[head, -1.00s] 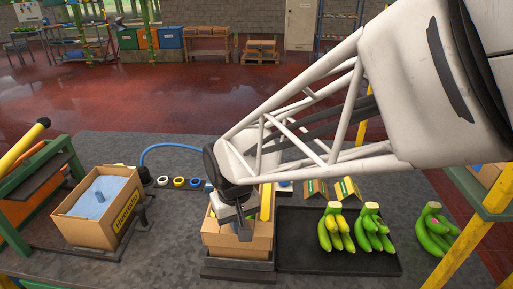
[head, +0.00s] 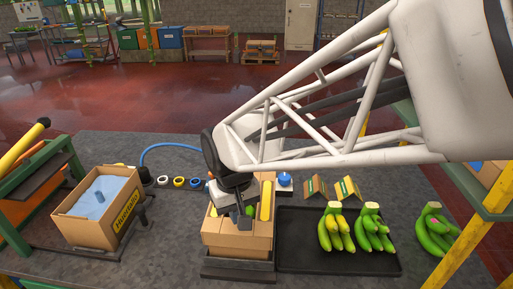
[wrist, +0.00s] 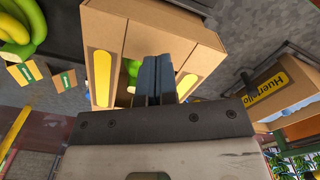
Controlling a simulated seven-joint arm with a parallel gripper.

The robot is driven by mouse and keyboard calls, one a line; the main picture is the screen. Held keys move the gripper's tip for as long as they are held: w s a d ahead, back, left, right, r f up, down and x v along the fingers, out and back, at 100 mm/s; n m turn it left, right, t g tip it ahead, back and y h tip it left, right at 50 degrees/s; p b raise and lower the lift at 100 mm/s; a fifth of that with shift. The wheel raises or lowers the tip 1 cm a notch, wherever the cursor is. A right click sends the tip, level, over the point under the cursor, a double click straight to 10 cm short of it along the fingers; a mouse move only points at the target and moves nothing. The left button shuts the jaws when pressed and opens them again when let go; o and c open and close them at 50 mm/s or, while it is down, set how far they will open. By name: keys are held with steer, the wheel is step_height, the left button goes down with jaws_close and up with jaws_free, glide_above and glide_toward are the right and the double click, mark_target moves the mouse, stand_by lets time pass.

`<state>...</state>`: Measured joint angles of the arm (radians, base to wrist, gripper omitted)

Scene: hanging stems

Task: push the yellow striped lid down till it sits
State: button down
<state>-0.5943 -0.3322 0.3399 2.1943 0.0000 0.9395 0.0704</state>
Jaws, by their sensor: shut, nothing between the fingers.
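The cardboard box (head: 236,243) stands on a dark stand in front of my arm, with green fruit showing inside in the wrist view (wrist: 133,70). A yellow-striped cardboard panel (head: 265,203) stands up at the box's right side. In the wrist view, yellow stripes show on a panel to the left (wrist: 103,78) and on another to the right of the fingers; I cannot tell whether both belong to one lid. My gripper (head: 248,211) is shut and empty, over the box's top opening. Its fingers (wrist: 155,80) hide part of the opening; contact cannot be told.
A labelled box with blue lining (head: 80,226) stands at the left. A black tray (head: 300,262) with banana bunches lies to the right, another bunch (head: 433,232) beyond it. Tape rolls (head: 179,182) and small cardboard pieces (head: 347,190) lie behind.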

steer(key=shift+r, duration=2.9)
steer(key=s+d+m+t, duration=0.1)
steer(key=s+d+m, duration=0.2)
steer(key=d, duration=1)
steer(key=s+d+m+t, duration=0.1)
steer(key=s+d+m, duration=0.2)
steer(key=d, duration=1.1)
steer(key=shift+s+r+t, duration=0.3)
steer(key=shift+s, duration=1.6)
